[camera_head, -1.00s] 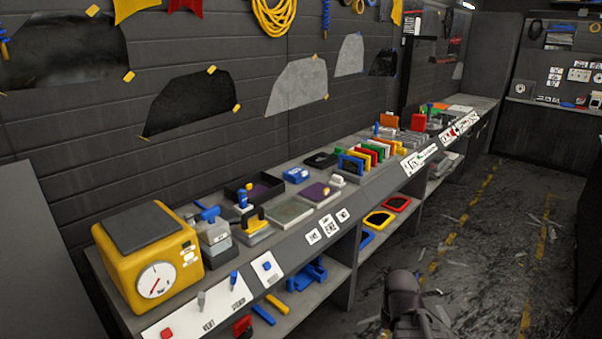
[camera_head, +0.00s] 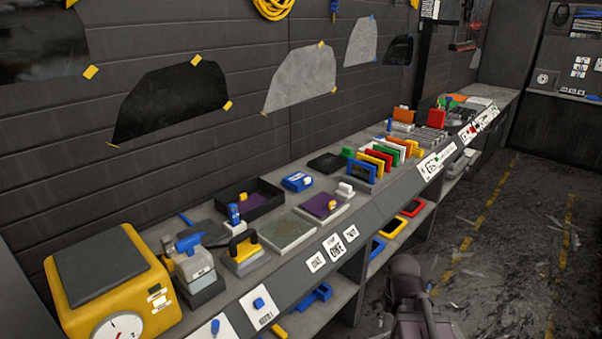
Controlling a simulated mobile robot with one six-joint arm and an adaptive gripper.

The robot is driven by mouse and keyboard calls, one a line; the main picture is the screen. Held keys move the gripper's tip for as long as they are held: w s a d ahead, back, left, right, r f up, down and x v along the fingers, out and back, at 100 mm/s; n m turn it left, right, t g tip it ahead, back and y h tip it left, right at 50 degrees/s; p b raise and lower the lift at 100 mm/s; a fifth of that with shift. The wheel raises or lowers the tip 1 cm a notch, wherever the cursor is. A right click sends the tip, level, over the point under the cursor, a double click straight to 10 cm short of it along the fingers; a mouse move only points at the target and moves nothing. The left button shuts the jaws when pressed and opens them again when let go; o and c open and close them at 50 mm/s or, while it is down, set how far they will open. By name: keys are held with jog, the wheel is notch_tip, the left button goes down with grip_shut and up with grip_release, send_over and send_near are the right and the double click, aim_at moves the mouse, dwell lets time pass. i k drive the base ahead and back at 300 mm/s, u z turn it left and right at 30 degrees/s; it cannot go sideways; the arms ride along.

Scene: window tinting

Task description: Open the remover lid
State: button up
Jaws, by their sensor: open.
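A yellow box-shaped machine (camera_head: 110,285) stands at the near left end of the bench. It has a flat dark grey lid (camera_head: 98,266) on top, which looks shut, and a round white dial (camera_head: 117,327) on its front, cut by the lower edge of the view. No readable label shows which item is the remover, so I cannot tell for certain that this is its lid. A dark part of my arm (camera_head: 408,290) rises at the bottom centre, over the floor and apart from the bench. My gripper's fingers do not show.
Right of the machine, the bench holds a blue-topped spray bottle (camera_head: 195,265), a yellow-handled block (camera_head: 243,250), a dark tray (camera_head: 250,203) and a row of coloured panels (camera_head: 375,158). A shelf with coloured frames (camera_head: 391,227) lies below. The floor (camera_head: 480,270) at right is littered but open.

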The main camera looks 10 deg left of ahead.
aim_at(298, 178)
jog(key=u, duration=0.1)
jog(key=i, duration=0.95)
jog(key=u, duration=0.4)
